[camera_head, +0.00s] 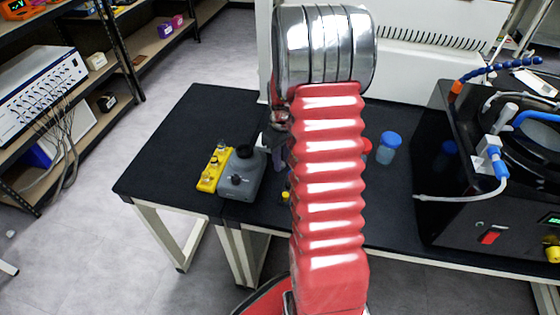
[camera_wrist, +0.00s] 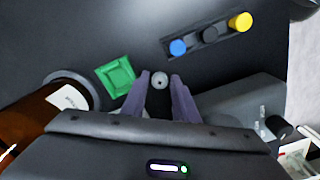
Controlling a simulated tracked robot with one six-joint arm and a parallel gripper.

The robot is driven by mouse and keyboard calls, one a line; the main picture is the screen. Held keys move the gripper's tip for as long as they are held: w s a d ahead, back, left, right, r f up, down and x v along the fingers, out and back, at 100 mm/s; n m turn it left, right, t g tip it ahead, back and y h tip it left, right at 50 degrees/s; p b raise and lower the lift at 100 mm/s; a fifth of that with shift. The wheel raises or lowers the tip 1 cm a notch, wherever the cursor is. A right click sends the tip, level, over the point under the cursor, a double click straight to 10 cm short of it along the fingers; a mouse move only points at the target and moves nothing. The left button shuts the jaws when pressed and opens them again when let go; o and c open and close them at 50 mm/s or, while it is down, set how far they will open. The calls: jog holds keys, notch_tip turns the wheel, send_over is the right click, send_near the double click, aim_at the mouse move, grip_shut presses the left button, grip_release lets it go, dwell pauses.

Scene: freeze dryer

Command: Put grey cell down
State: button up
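In the wrist view, my gripper (camera_wrist: 160,79) points at the black tabletop with its two purple-grey fingers a narrow gap apart. A small round light-grey piece (camera_wrist: 160,81) shows between the fingertips. I cannot tell whether the fingers touch it or whether it is the grey cell. Ahead and to the right is a dark holder with a blue cell (camera_wrist: 178,47) and a yellow cell (camera_wrist: 240,21). The middle place (camera_wrist: 210,34) between them looks dark grey; I cannot tell whether a cell sits there.
A green square piece (camera_wrist: 117,76) and a brown bottle (camera_wrist: 46,112) lie left of the fingers. A grey device (camera_head: 242,175) stands beside a yellow block (camera_head: 214,168). A blue-capped bottle (camera_head: 389,147) and a black machine (camera_head: 490,195) stand right. The table's left end is clear.

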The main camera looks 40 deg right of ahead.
notch_tip(320, 180, up, 12)
dwell(0.8)
jog(key=shift+r, duration=0.1)
dwell(0.3)
jog(key=s+a+r+t, duration=0.1)
jog(key=s+a+r, duration=0.1)
jog(key=a+r, duration=0.45)
jog(key=s+a+r+t, duration=0.1)
jog(key=s+a+r, duration=0.25)
jog(key=a, duration=0.55)
jog(key=s+a+r+m+t, duration=0.1)
jog(key=s+a+r+t, duration=0.1)
jog(key=s+a, duration=0.8)
jog(key=shift+s+a+r+t, duration=0.15)
jog(key=shift+s+a+t, duration=0.15)
jog(key=shift+a+t, duration=0.7)
jog(key=shift+m, duration=0.3)
jog(key=shift+c, duration=0.3)
